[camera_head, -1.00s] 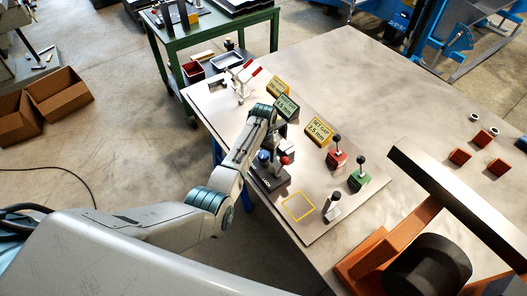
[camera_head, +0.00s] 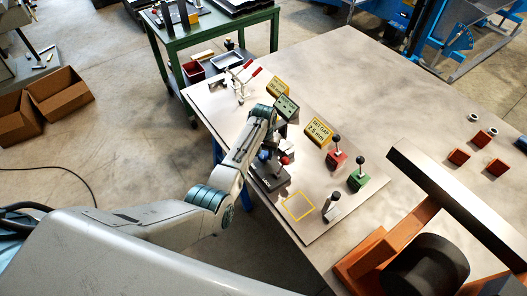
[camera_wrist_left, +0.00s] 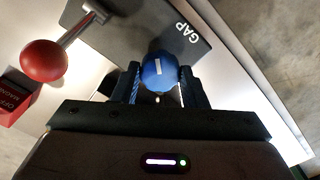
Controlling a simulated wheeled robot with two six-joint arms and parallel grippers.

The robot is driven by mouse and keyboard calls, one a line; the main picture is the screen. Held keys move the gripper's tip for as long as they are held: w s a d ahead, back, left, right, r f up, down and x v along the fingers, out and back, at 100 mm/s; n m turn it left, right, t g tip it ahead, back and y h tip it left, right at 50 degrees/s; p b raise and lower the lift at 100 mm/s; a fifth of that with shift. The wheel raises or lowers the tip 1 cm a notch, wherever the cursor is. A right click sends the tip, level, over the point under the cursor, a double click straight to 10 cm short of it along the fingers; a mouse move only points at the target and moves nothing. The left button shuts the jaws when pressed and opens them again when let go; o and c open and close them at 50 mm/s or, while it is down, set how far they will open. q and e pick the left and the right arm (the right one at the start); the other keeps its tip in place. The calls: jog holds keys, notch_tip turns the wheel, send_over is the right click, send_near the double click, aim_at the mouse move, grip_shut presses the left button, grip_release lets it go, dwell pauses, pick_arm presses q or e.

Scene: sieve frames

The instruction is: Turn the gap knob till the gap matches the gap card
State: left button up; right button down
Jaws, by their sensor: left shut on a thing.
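In the wrist view my left gripper (camera_wrist_left: 160,88) has its two dark fingers on either side of the blue gap knob (camera_wrist_left: 158,70), shut on it. In the head view my wrist largely hides the knob. The yellow gap card (camera_head: 319,130) reads SET GAP 2.5 mm. A dark green readout (camera_head: 286,106) stands behind my wrist, its text too small to read. My right gripper is not in view.
A red ball-tipped lever (camera_wrist_left: 44,61) is close to the gripper. Red (camera_head: 337,158) and green (camera_head: 358,179) lever blocks stand to the right on the board. A yellow outlined square (camera_head: 299,206) is empty. A red-handled clamp (camera_head: 243,80) stands at the back left.

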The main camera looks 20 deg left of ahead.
pick_arm(q)
jog(key=n, duration=1.2)
jog(key=shift+n, duration=0.4)
jog(key=n, duration=1.2)
jog(key=shift+n, duration=0.4)
jog(key=o, duration=1)
